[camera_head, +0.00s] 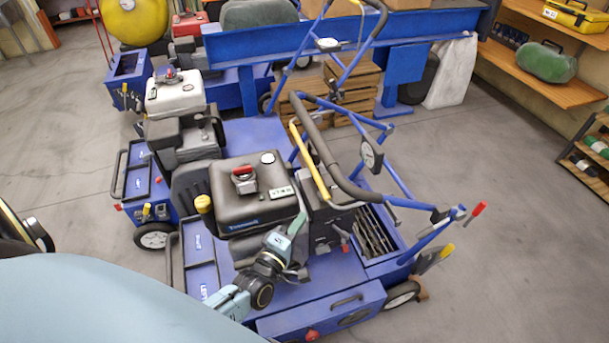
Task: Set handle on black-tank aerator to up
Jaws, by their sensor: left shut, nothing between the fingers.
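The black-tank aerator (252,198) stands in the middle, a blue machine with a black tank and a red cap. Its blue tube handle (397,182) rises from the right end and leans back over the machine, toward the tank. The handle's black grip bar (332,158) and yellow bail (308,165) lie just right of the tank. My left gripper (298,226) is shut and empty, over the deck at the tank's front right corner, below the grip bar in the picture. I cannot tell whether it touches the machine. My right gripper is out of view.
A white-tank aerator (175,95) stands close behind, with a raised blue handle (345,60). A yellow-tank machine (130,22) is farther back. A red-tipped lever (478,209) juts out at right. Shelves (545,75) line the right wall. The floor at right is clear.

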